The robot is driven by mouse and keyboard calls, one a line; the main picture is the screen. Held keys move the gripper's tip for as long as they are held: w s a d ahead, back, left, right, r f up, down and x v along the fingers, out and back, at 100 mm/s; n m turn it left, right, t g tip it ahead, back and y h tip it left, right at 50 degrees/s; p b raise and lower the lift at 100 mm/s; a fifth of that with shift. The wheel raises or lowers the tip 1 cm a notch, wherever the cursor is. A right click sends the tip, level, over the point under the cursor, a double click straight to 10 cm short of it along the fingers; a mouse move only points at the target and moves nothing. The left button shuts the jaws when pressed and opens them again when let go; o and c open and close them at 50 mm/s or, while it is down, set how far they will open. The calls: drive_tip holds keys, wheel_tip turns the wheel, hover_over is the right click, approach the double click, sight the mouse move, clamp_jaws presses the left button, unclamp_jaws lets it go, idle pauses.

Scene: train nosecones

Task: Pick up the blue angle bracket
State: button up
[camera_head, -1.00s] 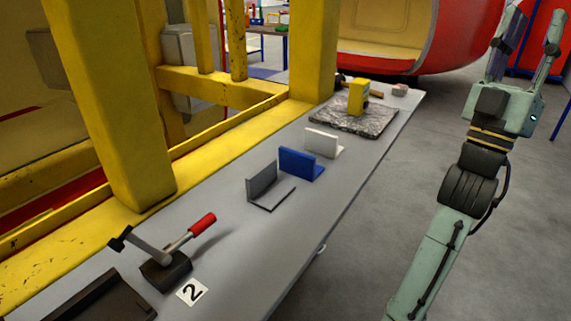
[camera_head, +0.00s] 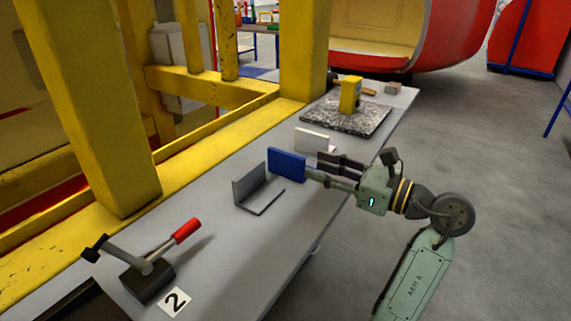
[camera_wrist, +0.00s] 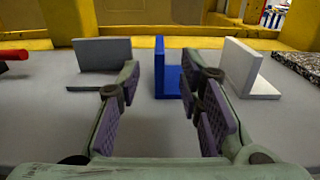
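The blue angle bracket (camera_head: 287,164) stands upright on the grey bench, between a grey bracket and a white one. In the wrist view the blue bracket (camera_wrist: 160,69) shows nearly edge-on, ahead of and between my fingers. My gripper (camera_head: 322,170) is level at the bench's right side, with its fingers pointing left at the blue bracket. In the wrist view my gripper (camera_wrist: 164,88) is open, with a clear gap on the left of the bracket and a smaller one on the right. I cannot tell whether the fingertips overlap the bracket's near edge.
The grey bracket (camera_head: 250,182) and white bracket (camera_head: 312,140) stand close on either side. A red-handled clamp (camera_head: 152,262) and a label "2" (camera_head: 174,302) are at the near end of the bench (camera_head: 225,255). A stone slab (camera_head: 368,118) with a yellow device (camera_head: 350,95) lies farther back.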

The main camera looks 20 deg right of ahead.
sight(269, 150)
drive_tip(key=p+x, duration=0.1)
drive_tip(key=x, duration=0.3)
drive_tip(key=p+x, duration=0.2)
drive_tip(key=x, duration=0.2)
drive_tip(key=shift+w+a+r, duration=0.2)
drive_tip(key=shift+w+a+f, duration=0.1)
drive_tip(key=shift+w, duration=0.1)
drive_tip(key=shift+c, duration=0.3)
clamp_jaws()
